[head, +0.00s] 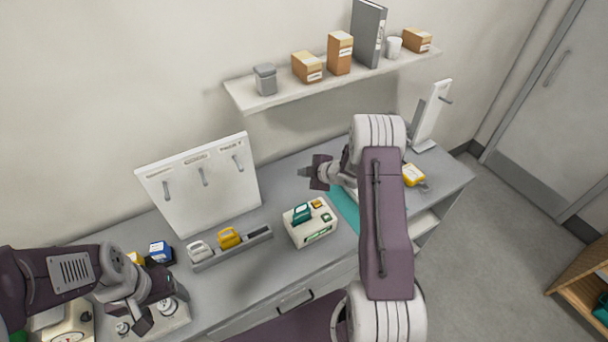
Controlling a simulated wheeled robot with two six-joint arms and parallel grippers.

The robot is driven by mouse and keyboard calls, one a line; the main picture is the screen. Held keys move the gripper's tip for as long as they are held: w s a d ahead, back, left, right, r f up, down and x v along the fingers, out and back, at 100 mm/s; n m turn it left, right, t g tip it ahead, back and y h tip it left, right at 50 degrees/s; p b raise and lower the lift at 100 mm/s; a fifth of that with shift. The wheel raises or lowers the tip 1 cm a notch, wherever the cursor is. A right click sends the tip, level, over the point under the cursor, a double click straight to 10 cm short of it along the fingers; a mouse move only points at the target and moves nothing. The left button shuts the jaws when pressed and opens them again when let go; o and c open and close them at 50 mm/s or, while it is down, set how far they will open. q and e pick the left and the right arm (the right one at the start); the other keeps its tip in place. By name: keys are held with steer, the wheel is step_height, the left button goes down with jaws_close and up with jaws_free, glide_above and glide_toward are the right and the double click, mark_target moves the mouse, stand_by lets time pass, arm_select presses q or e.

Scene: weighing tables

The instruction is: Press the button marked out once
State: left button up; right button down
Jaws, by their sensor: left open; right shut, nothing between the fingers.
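A white box-shaped device (301,236) stands on the grey table in the middle of the head view. It has a teal handle-shaped part on top, small yellow and orange buttons (321,210) at its right and a green display on its front. The button markings are too small to read, so I cannot tell which is marked out. My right gripper (307,172) is shut and empty, above and behind the device, pointing left and apart from it. My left gripper (162,312) is open at the lower left, over another white device with round knobs (168,306).
A grey rack (232,246) with white and yellow handled pieces stands left of the device. A white hook board (200,185) stands behind it. A teal mat (344,207) lies to the right, partly behind my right arm. A yellow item (413,175) sits farther right. A shelf (335,80) hangs above.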

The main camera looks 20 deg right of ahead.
steer(key=s+d+f+m+g+p, duration=0.1)
steer(key=s+d+f+p, duration=0.15)
steer(key=d, duration=0.25)
arm_select(q)
step_height(320, 180, up, 5)
steer(key=s+a, duration=0.1)
steer(key=a, duration=0.1)
arm_select(e)
steer(key=b, duration=0.4)
glide_above(319, 205)
steer(key=shift+m+h, duration=0.4)
steer(key=f, duration=0.4)
steer(key=shift+s+a+f, duration=0.1)
steer(key=shift+a+f, duration=0.2)
steer(key=shift+f, duration=0.05)
steer(key=f+b, duration=0.1)
steer(key=f, duration=0.1)
steer(key=d+f+b, duration=0.1)
steer(key=f+b, duration=0.1)
steer(key=shift+w, duration=0.2)
arm_select(q)
step_height(319, 205, down, 7)
steer(key=d, duration=0.1)
steer(key=shift+w, duration=0.15)
arm_select(e)
steer(key=shift+s+a+r, duration=0.1)
steer(key=shift+a+r, duration=0.1)
steer(key=shift+a, duration=0.1)
